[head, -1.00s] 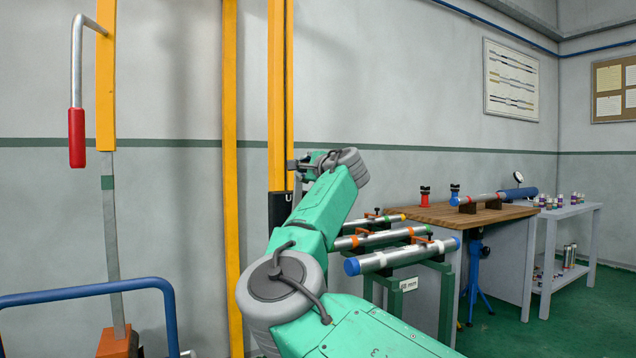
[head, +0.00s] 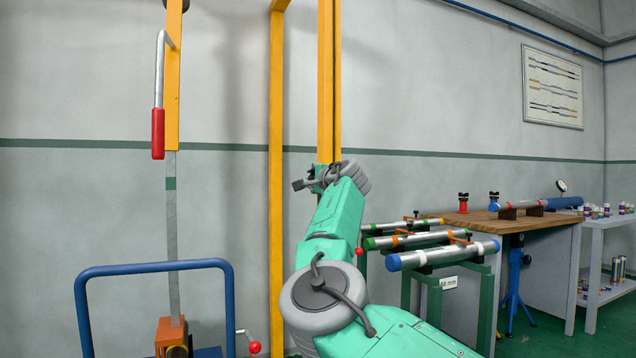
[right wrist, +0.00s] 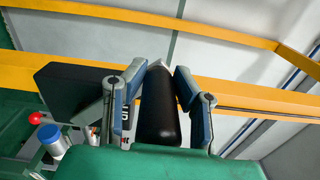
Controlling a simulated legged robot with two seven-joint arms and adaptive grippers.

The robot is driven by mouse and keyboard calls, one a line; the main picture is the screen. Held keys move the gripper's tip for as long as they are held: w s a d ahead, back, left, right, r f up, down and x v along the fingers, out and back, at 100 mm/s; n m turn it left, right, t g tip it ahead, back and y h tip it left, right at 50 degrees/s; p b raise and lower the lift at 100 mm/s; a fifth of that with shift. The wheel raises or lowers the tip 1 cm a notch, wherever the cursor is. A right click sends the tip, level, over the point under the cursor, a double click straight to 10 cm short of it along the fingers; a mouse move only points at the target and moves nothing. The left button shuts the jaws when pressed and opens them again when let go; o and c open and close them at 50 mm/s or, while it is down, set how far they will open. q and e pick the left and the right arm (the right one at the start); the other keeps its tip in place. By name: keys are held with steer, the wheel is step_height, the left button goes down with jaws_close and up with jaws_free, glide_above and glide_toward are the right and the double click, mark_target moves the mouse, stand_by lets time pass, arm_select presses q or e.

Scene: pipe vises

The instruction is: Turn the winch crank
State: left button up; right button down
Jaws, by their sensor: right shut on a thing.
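In the right wrist view, my right gripper (right wrist: 160,98) has its two fingers on either side of a black cylindrical grip (right wrist: 158,115), shut on it. The grip looks like the winch crank's handle; the rest of the crank cannot be made out. In the head view my right gripper (head: 308,184) is at the end of the green arm, just left of the yellow upright post (head: 328,80). The grip is too small or hidden to tell there. A black block (right wrist: 75,88) sits left of the fingers in the wrist view. My left gripper is out of view.
A blue tubular rail (head: 155,267) and an orange post with a red-handled lever (head: 158,133) stand at left. Right of my arm, several metal pipes (head: 440,256) lie on a green rack, before a wooden-topped workbench (head: 475,222).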

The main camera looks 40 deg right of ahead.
steer(key=shift+w+a+f+b, duration=0.1)
steer(key=shift+a+f+b, duration=0.15)
steer(key=shift+f, duration=0.35)
steer(key=shift+w+a+f+b, duration=0.15)
steer(key=shift+f+b, duration=0.15)
steer(key=shift+f, duration=0.25)
steer(key=shift+s+d, duration=0.1)
steer(key=c, duration=1.5)
jaws_free()
steer(key=shift+o, duration=1.2)
steer(key=shift+s+d, duration=0.1)
steer(key=shift+d, duration=0.2)
steer(key=shift+r, duration=0.1)
steer(key=shift+s+r, duration=0.1)
steer(key=shift+s, duration=0.15)
steer(key=v, duration=1.1)
